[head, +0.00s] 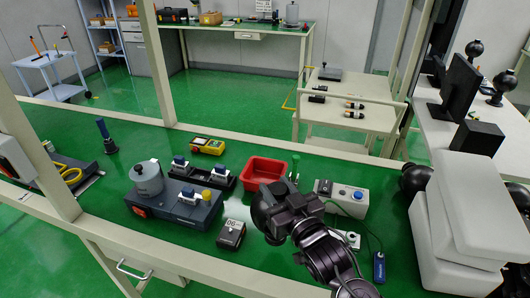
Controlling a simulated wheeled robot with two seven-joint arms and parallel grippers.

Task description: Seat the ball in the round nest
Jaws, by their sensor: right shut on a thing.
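My right gripper (264,203) comes in from the lower right and hangs over the green bench, just in front of the red tray (250,181). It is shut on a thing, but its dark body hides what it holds. I cannot make out the ball for certain. I cannot pick out the round nest either; it may be behind the gripper or arm. My left gripper is not in view.
A dark blue-grey fixture (170,217) with a grey cylinder (147,178) stands left of the gripper. A small black box (231,235) sits nearby. A switch box (346,198) and white blocks (466,207) are on the right. A post (153,62) rises at the bench's back edge.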

